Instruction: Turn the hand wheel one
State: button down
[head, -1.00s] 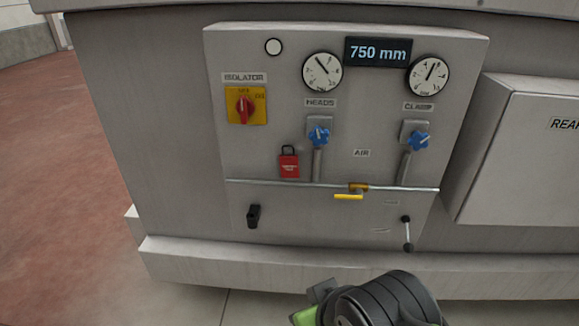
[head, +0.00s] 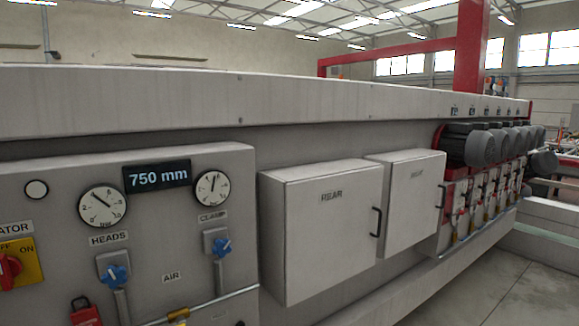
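No part clearly marked as a hand wheel shows. The grey control panel (head: 50,190) carries a blue star-shaped knob (head: 117,279) under the HEADS gauge (head: 102,205). The display (head: 157,176) between the gauges reads 750 mm. The panel's lower part is cut off by the bottom edge of the head view. My gripper is not in view.
A red isolator switch (head: 9,267) is at the left edge, with a red padlock (head: 84,313) lower down. Two grey cabinets (head: 325,240) jut out right of the panel. Several motors (head: 470,145) line the machine's far end. Floor (head: 510,290) at the lower right is clear.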

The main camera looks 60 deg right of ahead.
aim_at(467, 195)
jog(key=k+l+z, duration=0.1)
jog(key=l, duration=0.3)
jog(key=k+l+z, duration=0.1)
jog(key=k+l, duration=0.15)
jog(key=l, duration=0.2)
jog(key=k+l+z, duration=0.15)
jog(key=l, duration=0.25)
jog(key=k+l+z, duration=0.1)
jog(key=l, duration=0.35)
jog(key=k+l+z, duration=0.1)
jog(key=l, duration=0.4)
jog(key=k+l+z, duration=0.1)
jog(key=l, duration=0.35)
jog(key=k+l+z, duration=0.25)
jog(key=l+z, duration=0.15)
jog(key=l, duration=0.85)
jog(key=l+z, duration=0.4)
jog(key=l, duration=0.85)
jog(key=l+z, duration=0.4)
jog(key=l, duration=1.4)
jog(key=i+l+z, duration=0.1)
jog(key=l, duration=0.4)
